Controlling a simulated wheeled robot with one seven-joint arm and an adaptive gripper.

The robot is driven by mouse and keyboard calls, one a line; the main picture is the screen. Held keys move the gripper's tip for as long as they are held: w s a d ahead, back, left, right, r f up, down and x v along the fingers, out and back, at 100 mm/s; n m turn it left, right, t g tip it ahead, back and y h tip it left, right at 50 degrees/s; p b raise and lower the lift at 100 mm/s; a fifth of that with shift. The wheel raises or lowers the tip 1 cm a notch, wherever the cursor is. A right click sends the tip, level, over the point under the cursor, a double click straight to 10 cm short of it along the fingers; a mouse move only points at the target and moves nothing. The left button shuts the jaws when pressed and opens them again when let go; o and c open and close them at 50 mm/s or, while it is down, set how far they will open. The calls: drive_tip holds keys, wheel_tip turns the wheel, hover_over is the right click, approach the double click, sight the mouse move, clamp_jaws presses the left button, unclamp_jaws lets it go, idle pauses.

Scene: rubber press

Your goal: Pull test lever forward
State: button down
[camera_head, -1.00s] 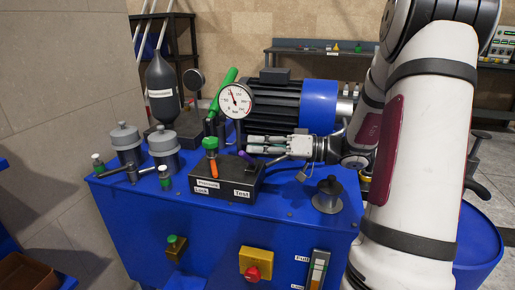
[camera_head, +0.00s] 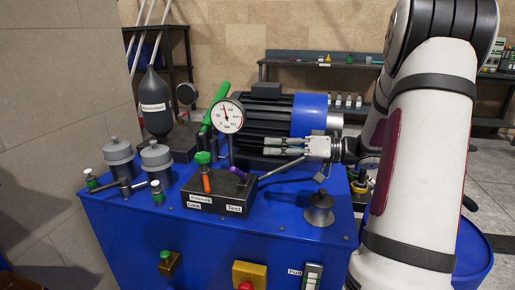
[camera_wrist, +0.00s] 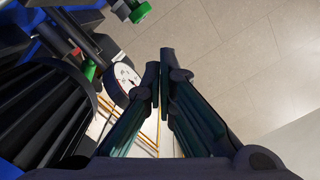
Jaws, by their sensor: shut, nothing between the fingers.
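A black valve box (camera_head: 213,205) sits on the blue machine top, with white labels including "Test" (camera_head: 233,209). A short purple-handled lever (camera_head: 237,172) stands on the box behind the "Test" label, and I take it as the test lever. An orange-handled lever (camera_head: 206,184) is to its left. My gripper (camera_head: 264,146) is above and to the right of the purple handle, apart from it, fingers pointing left. It is shut and empty. The wrist view shows the closed fingertips (camera_wrist: 160,75); I cannot make out the purple handle there.
A pressure gauge (camera_head: 227,115) stands behind the box, close to my fingertips. A green-handled lever (camera_head: 215,107) and a blue-black motor (camera_head: 275,115) are behind. A metal rod (camera_head: 282,169) runs rightward under my gripper. A dark post (camera_head: 319,205) stands at the right.

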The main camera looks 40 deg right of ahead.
drive_tip(key=shift+v, duration=2.35)
drive_tip(key=s+a+r+g, duration=0.15)
drive_tip(key=a+g, duration=0.25)
drive_tip(key=a, duration=0.4)
drive_tip(key=s+a+n+g, duration=0.1)
drive_tip(key=s+a+g, duration=0.25)
drive_tip(key=a, duration=0.45)
drive_tip(key=s+a+r+g, duration=0.15)
drive_tip(key=a+g, duration=0.25)
drive_tip(key=a, duration=0.5)
drive_tip(key=s+a+f+m+g+h, duration=0.1)
drive_tip(key=s+f+h, duration=0.1)
drive_tip(key=s+h, duration=0.6)
drive_tip(key=s+a+f+g+h, duration=0.1)
drive_tip(key=s+a+f+h, duration=0.15)
drive_tip(key=s, duration=0.95)
wheel_tip(320, 180, up, 25)
drive_tip(key=d+t+p, duration=0.2)
drive_tip(key=t+p, duration=0.2)
drive_tip(key=p, duration=2)
drive_tip(key=shift+r+m+h+p, duration=0.2)
drive_tip(key=shift+m+h+p, duration=0.1)
drive_tip(key=shift+h+p, duration=0.15)
